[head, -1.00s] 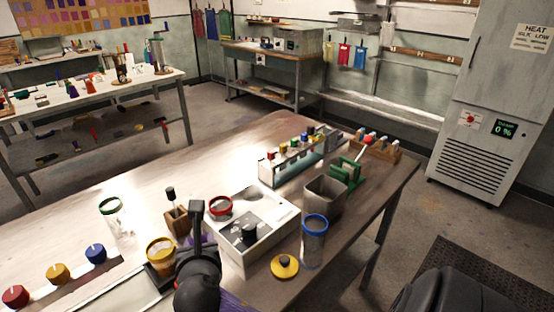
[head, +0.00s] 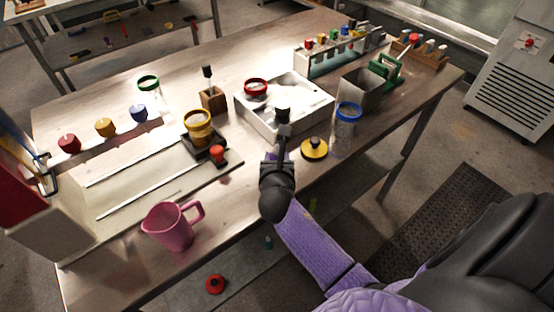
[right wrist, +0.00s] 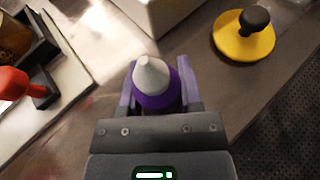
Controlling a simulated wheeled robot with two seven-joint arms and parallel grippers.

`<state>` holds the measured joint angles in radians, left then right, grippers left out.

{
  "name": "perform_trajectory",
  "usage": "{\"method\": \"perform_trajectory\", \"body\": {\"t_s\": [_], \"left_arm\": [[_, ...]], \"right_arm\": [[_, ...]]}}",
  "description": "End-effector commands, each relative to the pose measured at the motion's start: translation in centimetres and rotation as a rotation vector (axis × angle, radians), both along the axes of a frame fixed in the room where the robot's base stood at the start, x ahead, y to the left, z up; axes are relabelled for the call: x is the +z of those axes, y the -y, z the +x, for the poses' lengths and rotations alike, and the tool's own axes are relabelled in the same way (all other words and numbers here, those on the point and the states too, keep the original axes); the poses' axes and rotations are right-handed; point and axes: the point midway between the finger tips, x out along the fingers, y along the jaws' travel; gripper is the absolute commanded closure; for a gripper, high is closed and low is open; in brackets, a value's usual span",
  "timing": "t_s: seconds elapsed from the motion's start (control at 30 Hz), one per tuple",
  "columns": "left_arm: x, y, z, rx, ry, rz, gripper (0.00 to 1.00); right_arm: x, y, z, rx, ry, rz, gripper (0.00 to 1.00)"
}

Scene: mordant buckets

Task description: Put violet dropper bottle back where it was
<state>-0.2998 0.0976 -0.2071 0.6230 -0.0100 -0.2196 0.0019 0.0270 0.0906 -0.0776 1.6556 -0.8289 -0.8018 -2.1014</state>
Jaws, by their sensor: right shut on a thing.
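The violet dropper bottle (right wrist: 157,88) has a purple body and a pale conical tip. It stands between the fingers of my right gripper (right wrist: 160,95), which is shut on it in the right wrist view. In the head view my right gripper (head: 277,158) is at the table's near edge, in front of the white tray (head: 262,124) and left of a yellow disc with a black knob (head: 314,149). The bottle is largely hidden by the gripper there. My left gripper is not in view.
A yellow-lidded jar (head: 199,127) and a red-knobbed stamp (head: 217,155) stand left of the gripper. A blue-rimmed glass jar (head: 347,122) is to the right. A pink mug (head: 171,226) is at front left. A test-tube rack (head: 341,53) stands at the back.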

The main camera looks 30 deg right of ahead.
Motion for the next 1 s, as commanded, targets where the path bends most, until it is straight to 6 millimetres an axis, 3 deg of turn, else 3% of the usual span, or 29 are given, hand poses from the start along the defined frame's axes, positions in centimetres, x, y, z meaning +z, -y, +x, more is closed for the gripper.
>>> {"method": "perform_trajectory", "body": {"t_s": [0.13,0.17,0.3,0.67,1.0], "left_arm": [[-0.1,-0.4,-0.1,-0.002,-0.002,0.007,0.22],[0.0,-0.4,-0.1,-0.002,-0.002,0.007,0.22],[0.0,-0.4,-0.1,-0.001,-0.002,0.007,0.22],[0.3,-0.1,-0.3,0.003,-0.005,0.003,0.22],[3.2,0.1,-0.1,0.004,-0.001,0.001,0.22]], "right_arm": [[-0.3,0.0,0.0,0.000,-0.001,-0.001,1.00],[-0.2,0.0,0.0,0.000,-0.001,-0.001,0.51],[-0.2,0.0,0.0,0.000,-0.001,-0.001,0.21],[0.3,-0.1,-0.2,0.000,0.000,0.000,0.20],[3.6,-4.2,-6.3,0.001,-0.002,0.001,0.20]]}}
